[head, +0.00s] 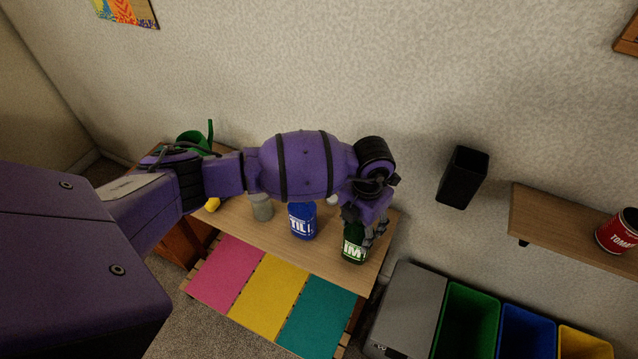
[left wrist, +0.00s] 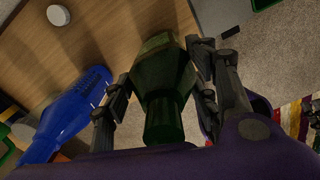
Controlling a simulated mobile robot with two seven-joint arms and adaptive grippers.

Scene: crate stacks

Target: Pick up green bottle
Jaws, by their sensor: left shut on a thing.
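The green bottle (head: 353,251) has a white label and stands upright near the right end of the wooden table in the head view. In the left wrist view the bottle (left wrist: 161,85) lies between both fingers. My left gripper (head: 368,228) is shut on the bottle, with one finger on each side of it (left wrist: 163,88). The gripper covers the bottle's upper part in the head view. I cannot tell whether the bottle's base touches the table. My right gripper is not in view.
A blue bottle (head: 302,222) stands left of the green one, and also shows in the left wrist view (left wrist: 65,115). A grey item (head: 262,208) stands farther left. Pink, yellow and teal panels (head: 268,288) lie in front. Bins (head: 466,322) stand at the right.

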